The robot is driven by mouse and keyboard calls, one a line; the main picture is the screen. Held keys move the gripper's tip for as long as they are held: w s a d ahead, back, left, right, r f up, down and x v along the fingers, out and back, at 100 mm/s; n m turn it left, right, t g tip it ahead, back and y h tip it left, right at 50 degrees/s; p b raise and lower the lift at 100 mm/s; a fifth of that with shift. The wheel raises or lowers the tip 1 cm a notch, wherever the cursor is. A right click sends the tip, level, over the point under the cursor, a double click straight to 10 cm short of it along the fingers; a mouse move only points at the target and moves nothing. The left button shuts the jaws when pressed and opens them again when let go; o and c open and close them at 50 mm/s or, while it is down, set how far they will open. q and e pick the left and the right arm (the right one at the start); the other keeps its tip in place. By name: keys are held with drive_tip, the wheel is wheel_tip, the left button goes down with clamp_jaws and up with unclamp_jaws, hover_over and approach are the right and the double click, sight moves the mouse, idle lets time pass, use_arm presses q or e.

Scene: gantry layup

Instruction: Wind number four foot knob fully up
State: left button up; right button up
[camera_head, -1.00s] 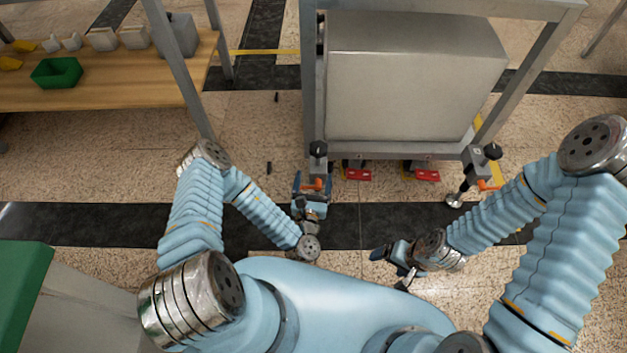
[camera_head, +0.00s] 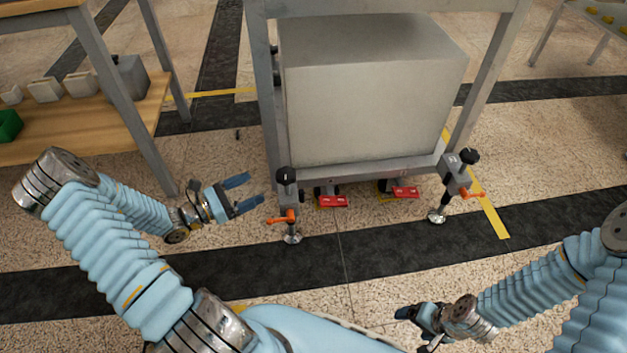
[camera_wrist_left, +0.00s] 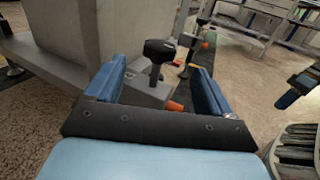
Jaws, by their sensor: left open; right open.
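Two machine feet show at the front of the gantry frame, each with a black knob on top. The left foot's knob (camera_head: 286,174) stands above an orange lever (camera_head: 284,217) and a round metal pad (camera_head: 292,238). The right foot's knob (camera_head: 469,156) is above a similar orange lever. My right gripper (camera_head: 412,328) is open, low near the floor, away from both feet.
A large grey box (camera_head: 370,95) sits inside the frame. Two red pedals (camera_head: 333,201) are under its front edge, between the feet. A wooden bench (camera_head: 140,120) with bins stands at the left. The floor before the frame is clear.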

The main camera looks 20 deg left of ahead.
sight(288, 169)
use_arm(q)
drive_tip(key=b+x, duration=0.1)
drive_tip(key=x, duration=1.2)
drive_tip(key=shift+d+f, duration=0.2)
drive_tip(key=shift+d, duration=0.05)
drive_tip(key=shift+c, duration=0.2)
